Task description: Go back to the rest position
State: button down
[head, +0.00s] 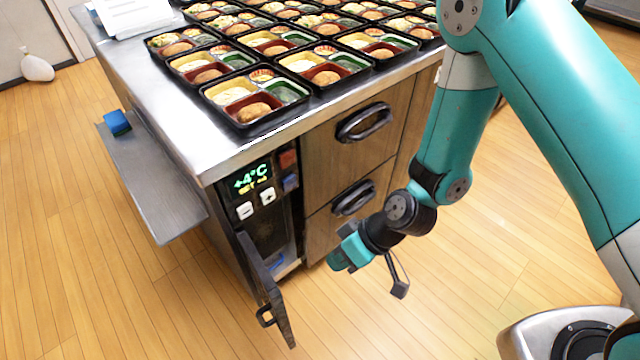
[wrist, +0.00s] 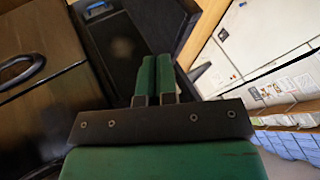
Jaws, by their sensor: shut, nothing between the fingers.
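My gripper (head: 347,252) is in front of the counter's drawers in the head view, low and to the right of an open small door (head: 266,290). In the wrist view its two green fingers (wrist: 156,62) are side by side and shut, with nothing between them. My teal arm comes down from the upper right. In the head view the fingertips are small and hard to make out.
A steel-topped counter (head: 165,100) carries several bento trays (head: 243,127). Its front has a lit temperature panel (head: 252,180) and two drawers with dark handles (head: 363,122). A side shelf (head: 150,185) holds a blue sponge (head: 117,122). Wooden floor (head: 470,270) is clear at right.

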notch_tip(320, 180, up, 25)
jog(key=d+p, duration=0.3)
jog(key=p, duration=0.2)
jog(key=s+d+r+m+h+p, duration=0.1)
jog(key=s+d+r, duration=0.2)
jog(key=r, duration=0.4)
jog(key=s+d+r+m+h+p, duration=0.1)
jog(key=s+d+r+h+p, duration=0.1)
jog(key=s+r, duration=0.4)
notch_tip(320, 180, up, 2)
jog(key=shift+s+d+r, duration=0.1)
jog(key=shift+s+d, duration=0.1)
jog(key=shift+d, duration=0.65)
